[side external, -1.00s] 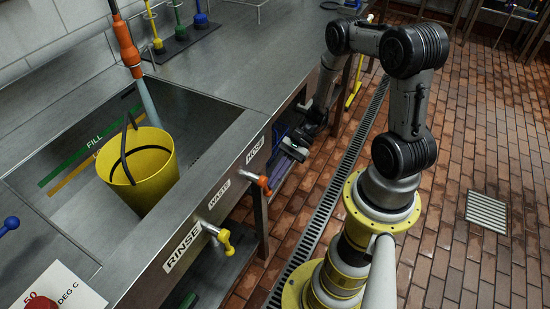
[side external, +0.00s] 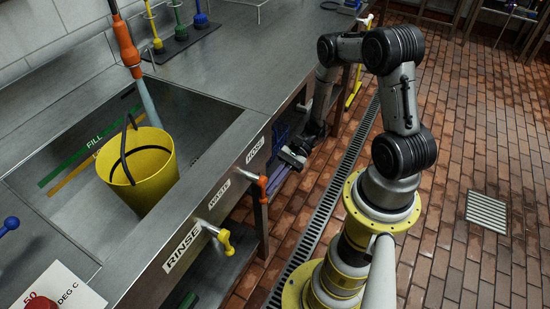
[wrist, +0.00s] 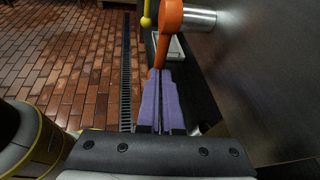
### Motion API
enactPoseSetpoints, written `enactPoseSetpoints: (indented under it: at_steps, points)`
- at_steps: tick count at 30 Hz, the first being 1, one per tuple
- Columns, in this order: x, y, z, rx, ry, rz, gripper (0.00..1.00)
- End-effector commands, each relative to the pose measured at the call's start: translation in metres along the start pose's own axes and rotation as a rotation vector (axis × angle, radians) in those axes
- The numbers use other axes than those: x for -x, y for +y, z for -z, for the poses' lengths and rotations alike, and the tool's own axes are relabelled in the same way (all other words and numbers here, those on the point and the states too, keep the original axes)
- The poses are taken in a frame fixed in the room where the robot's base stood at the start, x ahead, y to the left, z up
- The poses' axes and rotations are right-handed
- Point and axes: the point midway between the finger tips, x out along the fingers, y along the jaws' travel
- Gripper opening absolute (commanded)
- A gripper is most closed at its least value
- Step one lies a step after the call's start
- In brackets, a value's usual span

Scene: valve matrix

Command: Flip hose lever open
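In the side view my gripper (side external: 276,188) is just right of that lever. The HOSE label (side external: 255,149) is above left of my gripper.
The steel front panel (wrist: 245,75) runs close along the right of the wrist view. A yellow bucket (side external: 150,190) stands in the sink. Open brick floor and a drain grate (side external: 316,215) lie outside.

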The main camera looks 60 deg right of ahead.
Motion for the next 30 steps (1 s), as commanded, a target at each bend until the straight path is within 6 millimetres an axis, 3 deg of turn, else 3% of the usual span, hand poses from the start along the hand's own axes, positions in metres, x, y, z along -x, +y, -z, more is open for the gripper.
enactPoseSetpoints:
  at_steps: [8,13,30]
  points:
    - [-0.004,0.005,0.000,-0.011,-0.005,-0.009,0.00]
    - [0.007,0.004,0.004,-0.010,-0.004,-0.004,0.00]
    - [0.114,0.002,0.043,-0.001,0.001,0.002,0.00]
